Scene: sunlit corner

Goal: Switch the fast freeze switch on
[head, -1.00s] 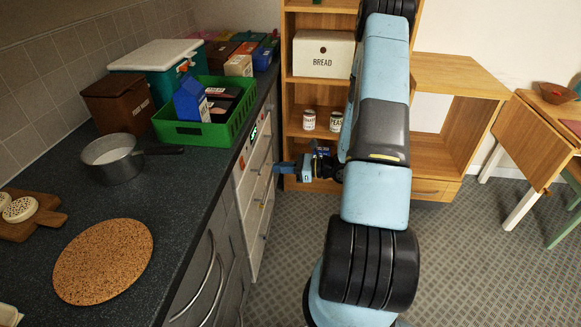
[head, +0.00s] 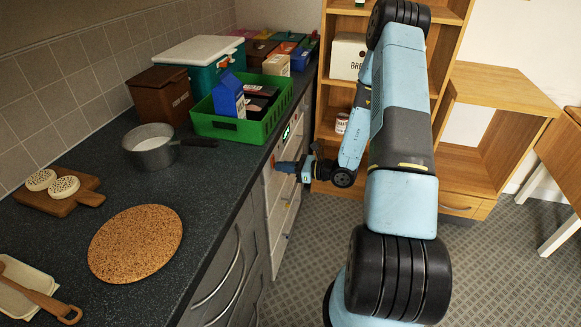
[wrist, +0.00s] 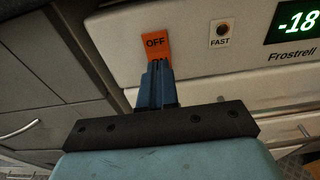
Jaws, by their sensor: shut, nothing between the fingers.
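The white freezer front (head: 280,208) stands under the counter edge. In the wrist view its panel (wrist: 190,68) carries an orange piece marked OFF (wrist: 156,44), and to the right of it a small dark round spot labelled FAST (wrist: 222,29). My gripper (wrist: 157,64) is shut and empty. Its blue fingertips are right at the lower edge of the orange piece; whether they touch it I cannot tell. In the head view my gripper (head: 279,166) is at the upper part of the freezer front.
A green display (wrist: 297,23) reads -18, right of the FAST spot. Drawer handles show below the panel. Grey cupboards (wrist: 45,90) adjoin on the left. The counter above holds a green crate (head: 225,127), a pan (head: 151,149) and a cork mat (head: 135,243). A wooden shelf (head: 324,100) stands behind.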

